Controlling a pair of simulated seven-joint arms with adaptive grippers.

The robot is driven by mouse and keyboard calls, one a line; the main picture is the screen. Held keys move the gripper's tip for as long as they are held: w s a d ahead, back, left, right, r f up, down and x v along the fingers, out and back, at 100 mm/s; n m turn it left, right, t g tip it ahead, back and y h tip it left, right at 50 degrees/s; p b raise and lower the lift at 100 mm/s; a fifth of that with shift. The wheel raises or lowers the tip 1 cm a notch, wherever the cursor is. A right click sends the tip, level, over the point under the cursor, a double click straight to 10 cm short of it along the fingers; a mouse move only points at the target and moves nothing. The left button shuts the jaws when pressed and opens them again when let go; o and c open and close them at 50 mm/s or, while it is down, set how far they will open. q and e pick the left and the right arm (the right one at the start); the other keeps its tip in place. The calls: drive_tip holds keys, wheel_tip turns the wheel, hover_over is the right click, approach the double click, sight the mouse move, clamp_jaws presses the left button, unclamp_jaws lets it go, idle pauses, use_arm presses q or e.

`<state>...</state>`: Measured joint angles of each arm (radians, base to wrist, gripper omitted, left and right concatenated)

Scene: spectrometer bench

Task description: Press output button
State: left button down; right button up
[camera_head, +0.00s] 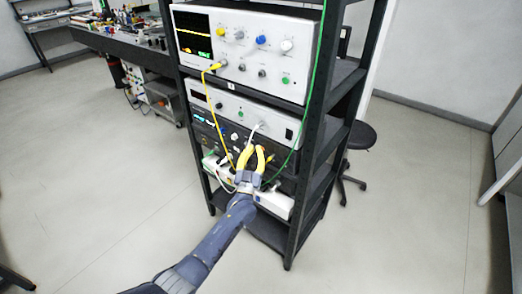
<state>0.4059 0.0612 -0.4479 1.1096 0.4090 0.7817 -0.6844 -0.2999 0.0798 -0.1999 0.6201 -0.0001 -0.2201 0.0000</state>
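My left gripper (254,149), with yellow fingers, reaches in from the lower left to the front of the rack. Its fingertips are in front of the black instrument (207,137) with a small lit display, and cover part of that panel. I cannot tell whether the fingertips touch the panel or whether the fingers are shut. No button can be told for sure as the output button; the labels are too small to read. My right gripper is not in view.
The dark rack (310,150) holds an oscilloscope-like unit (243,45) on top, a white unit (229,104) below it, and a white box (274,203) low down. Yellow, white and green cables hang in front. A stool (357,137) stands behind right.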

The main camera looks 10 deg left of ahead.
use_arm(q)
drive_tip(key=shift+w, duration=0.15)
idle(0.5)
drive_tip(key=shift+s, duration=0.2)
drive_tip(key=shift+s+a, duration=0.2)
drive_tip(key=shift+s, duration=0.05)
idle(0.3)
drive_tip(key=s+a, duration=0.3)
drive_tip(key=s, duration=0.2)
drive_tip(key=shift+s, duration=0.15)
idle(0.4)
